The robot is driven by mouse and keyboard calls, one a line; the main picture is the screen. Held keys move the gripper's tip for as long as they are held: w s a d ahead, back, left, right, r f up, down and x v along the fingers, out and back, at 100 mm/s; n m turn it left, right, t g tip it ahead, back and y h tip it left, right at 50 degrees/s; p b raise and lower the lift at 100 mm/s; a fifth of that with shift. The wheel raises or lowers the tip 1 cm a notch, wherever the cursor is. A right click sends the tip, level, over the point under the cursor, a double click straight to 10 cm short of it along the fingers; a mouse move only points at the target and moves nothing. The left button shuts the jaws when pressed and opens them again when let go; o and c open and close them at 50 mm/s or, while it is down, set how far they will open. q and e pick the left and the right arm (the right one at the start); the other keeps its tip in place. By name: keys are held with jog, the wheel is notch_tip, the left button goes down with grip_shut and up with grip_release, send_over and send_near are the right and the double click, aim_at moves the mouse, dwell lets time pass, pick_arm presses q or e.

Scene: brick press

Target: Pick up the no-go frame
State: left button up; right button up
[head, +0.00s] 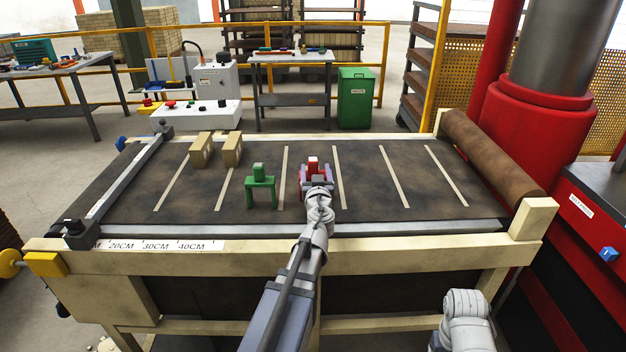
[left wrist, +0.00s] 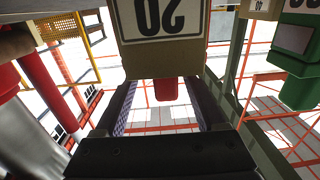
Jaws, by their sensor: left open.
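The no-go frame, a small red frame with a red block on top (head: 312,161), stands on the dark belt of the press table near its middle. My left gripper (head: 316,184) is in front of it, open, and hides its lower part. In the left wrist view, a red block (left wrist: 166,90) shows between the two open fingers (left wrist: 168,105), with space on both sides. A similar green frame (head: 260,187) stands to the left. Only part of my right arm shows, without its gripper.
Two tan bricks (head: 232,149) lie at the back left of the belt (head: 400,198). Pale strips cross the belt. A grey bar (head: 125,182) runs along its left side and a brown roller (head: 492,156) lies at its right end. The belt right of my gripper is clear.

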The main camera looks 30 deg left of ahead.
pick_arm(q)
jog(key=x, duration=0.5)
jog(key=shift+s+a+f, duration=0.15)
jog(key=shift+a+f, duration=0.1)
jog(key=shift+f, duration=0.05)
jog(key=shift+s, duration=0.1)
grip_shut()
